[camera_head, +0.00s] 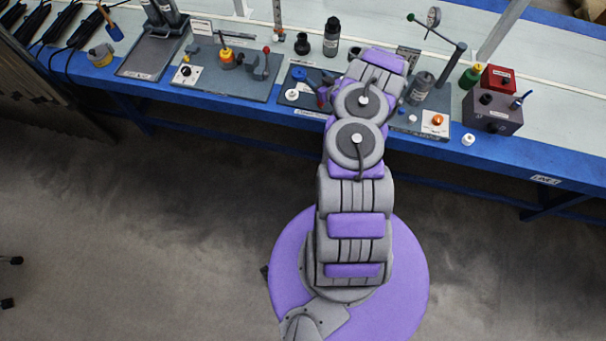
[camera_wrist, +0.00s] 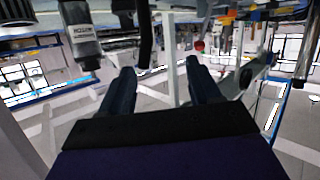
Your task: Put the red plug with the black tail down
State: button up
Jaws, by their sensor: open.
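My gripper (camera_wrist: 162,82) is open in the wrist view, with its two dark fingers apart and nothing clearly held between them. In the head view my arm covers the gripper and part of the bench beneath it. A black upright tube-like piece (camera_wrist: 145,35) stands beyond the fingers, closer to the left one. I cannot tell whether it is the black tail of the red plug. A small red tip (camera_wrist: 199,46) shows beyond the right finger. A small dark red spot (camera_head: 322,101) shows just left of my arm at the bench, too small to identify as the plug.
The blue-edged bench (camera_head: 545,160) runs across the back. Left of my arm is a plate with a yellow-orange fitting (camera_head: 227,57). A black bottle (camera_head: 331,37) stands behind. The floor in front is clear.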

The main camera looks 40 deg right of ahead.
jog(key=w+a+r+g, duration=0.2)
jog(key=a+r+g, duration=0.1)
jog(key=a+r, duration=0.5)
jog(key=w+a+r+g, duration=0.25)
jog(key=a+r, duration=0.35)
jog(key=r, duration=0.5)
jog(key=s+a+r+g, duration=0.5)
jog(key=s+a+r, duration=0.65)
jog(key=s, duration=0.35)
jog(key=s+a+r+g, duration=0.2)
jog(key=s+a, duration=0.2)
jog(key=s, duration=0.6)
jog(key=s+a+r+g+y, duration=0.1)
jog(key=s+a, duration=0.3)
jog(key=s, duration=0.7)
jog(key=s+a+r+g, duration=0.3)
jog(key=s+a, duration=0.1)
jog(key=s, duration=0.7)
jog(key=shift+a+r+y, duration=0.2)
jog(key=shift+r+y, duration=0.1)
